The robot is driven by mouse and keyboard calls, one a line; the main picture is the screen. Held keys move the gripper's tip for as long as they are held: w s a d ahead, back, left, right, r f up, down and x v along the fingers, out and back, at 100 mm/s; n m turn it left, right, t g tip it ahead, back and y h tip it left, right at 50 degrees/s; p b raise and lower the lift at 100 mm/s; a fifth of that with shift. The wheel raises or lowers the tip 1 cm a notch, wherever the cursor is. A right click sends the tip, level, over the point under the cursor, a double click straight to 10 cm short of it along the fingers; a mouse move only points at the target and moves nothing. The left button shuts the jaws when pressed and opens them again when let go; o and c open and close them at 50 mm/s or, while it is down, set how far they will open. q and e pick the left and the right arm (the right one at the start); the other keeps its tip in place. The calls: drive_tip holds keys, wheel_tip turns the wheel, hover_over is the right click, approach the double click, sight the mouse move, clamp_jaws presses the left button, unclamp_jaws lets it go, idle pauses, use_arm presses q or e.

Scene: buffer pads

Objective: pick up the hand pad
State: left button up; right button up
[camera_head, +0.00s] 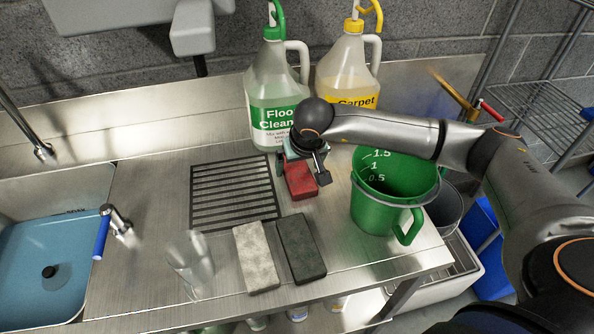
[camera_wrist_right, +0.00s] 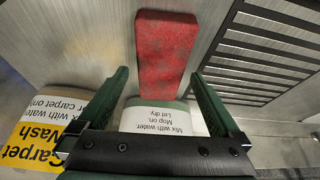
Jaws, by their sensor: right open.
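A red pad (camera_head: 300,182) lies on the steel counter in front of the floor cleaner jug. In the wrist view the red pad (camera_wrist_right: 165,50) shows ahead of the fingers, its near end between the fingertips. A light grey pad (camera_head: 256,258) and a dark grey-green pad (camera_head: 301,250) lie side by side at the counter's front. My right gripper (camera_head: 305,172) is at the red pad's far end, partly covering it. Its fingers (camera_wrist_right: 160,76) are apart with a gap on each side of the pad; it holds nothing. My left gripper is out of view.
A floor cleaner jug (camera_head: 274,92) and a carpet wash jug (camera_head: 346,70) stand behind. A green measuring bucket (camera_head: 375,210) stands to the right. A black grate (camera_head: 232,195) and a clear glass (camera_head: 190,265) are left; a sink (camera_head: 40,265) is far left.

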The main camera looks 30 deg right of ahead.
drive_tip(key=shift+x, duration=0.9)
drive_tip(key=shift+c, duration=0.2)
drive_tip(key=shift+r, duration=0.1)
drive_tip(key=c, duration=1.2)
